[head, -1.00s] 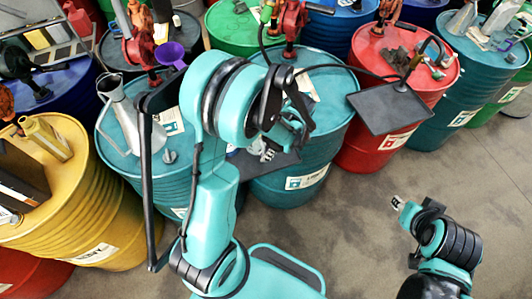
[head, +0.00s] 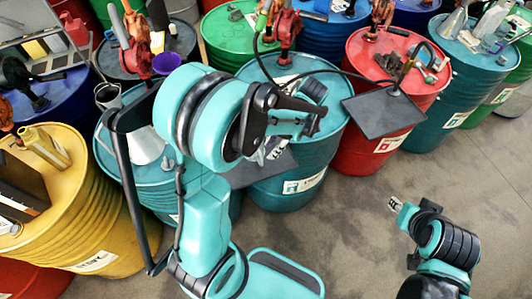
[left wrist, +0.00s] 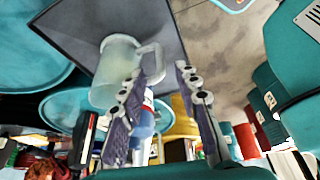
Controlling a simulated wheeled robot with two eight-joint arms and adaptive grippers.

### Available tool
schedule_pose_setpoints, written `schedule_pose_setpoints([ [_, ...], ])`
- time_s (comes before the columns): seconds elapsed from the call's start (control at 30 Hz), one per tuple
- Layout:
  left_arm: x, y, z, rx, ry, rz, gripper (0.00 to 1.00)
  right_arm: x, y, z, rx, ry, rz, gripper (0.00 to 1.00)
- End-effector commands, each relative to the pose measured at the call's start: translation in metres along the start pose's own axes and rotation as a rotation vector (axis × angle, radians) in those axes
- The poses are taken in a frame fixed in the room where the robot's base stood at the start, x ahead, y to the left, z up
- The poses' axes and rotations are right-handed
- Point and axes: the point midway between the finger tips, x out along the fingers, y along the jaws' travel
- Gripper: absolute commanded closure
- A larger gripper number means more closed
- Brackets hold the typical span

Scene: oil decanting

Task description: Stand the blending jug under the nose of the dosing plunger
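The blending jug (left wrist: 114,72) is a translucent pale jug with a loop handle, seen in the left wrist view on or over a dark tray (left wrist: 85,25). My left gripper (left wrist: 160,73) is open. Its fingertips are beside the jug, with the handle close to the left-hand finger; I cannot tell whether they touch. In the head view my left gripper (head: 275,148) is above the tray (head: 262,168), and my arm hides most of the jug. My right gripper (head: 396,203) is over bare floor, too small to read. I cannot tell which pump is the dosing plunger.
A red pump (head: 284,28) with a black hose stands on a teal drum. A red drum (head: 365,75) has a curved metal pipe and a second dark tray (head: 384,115). A purple funnel (head: 166,63) and a yellow oil can (head: 45,146) are at left. The floor at right is clear.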

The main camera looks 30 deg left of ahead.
Motion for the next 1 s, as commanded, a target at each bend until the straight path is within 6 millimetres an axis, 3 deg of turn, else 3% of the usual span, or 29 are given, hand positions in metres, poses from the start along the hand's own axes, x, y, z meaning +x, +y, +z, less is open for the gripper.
schedule_pose_setpoints([
  [0.1,-0.022,0.000,-0.001,0.001,0.000,0.000,0.68,-0.004,0.000,-0.003,0.000,0.000,0.000,0.63],
  [0.37,-0.044,-0.003,-0.005,0.083,-0.029,0.018,0.68,-0.006,0.000,-0.004,0.000,0.000,0.000,0.63],
  [0.47,-0.055,-0.009,-0.014,0.283,-0.094,0.069,0.68,-0.006,0.000,-0.004,0.000,0.000,0.000,0.63],
  [0.7,-0.086,-0.038,-0.041,1.032,-0.230,0.398,0.68,-0.006,0.000,-0.004,0.000,0.000,0.000,0.63],
  [0.9,-0.100,-0.064,-0.054,1.583,-0.140,0.773,0.68,-0.006,0.000,-0.004,0.000,0.000,0.000,0.63],
  [1.0,-0.103,-0.072,-0.057,1.767,-0.044,0.924,0.68,-0.006,0.000,-0.004,0.000,0.000,0.000,0.63],
])
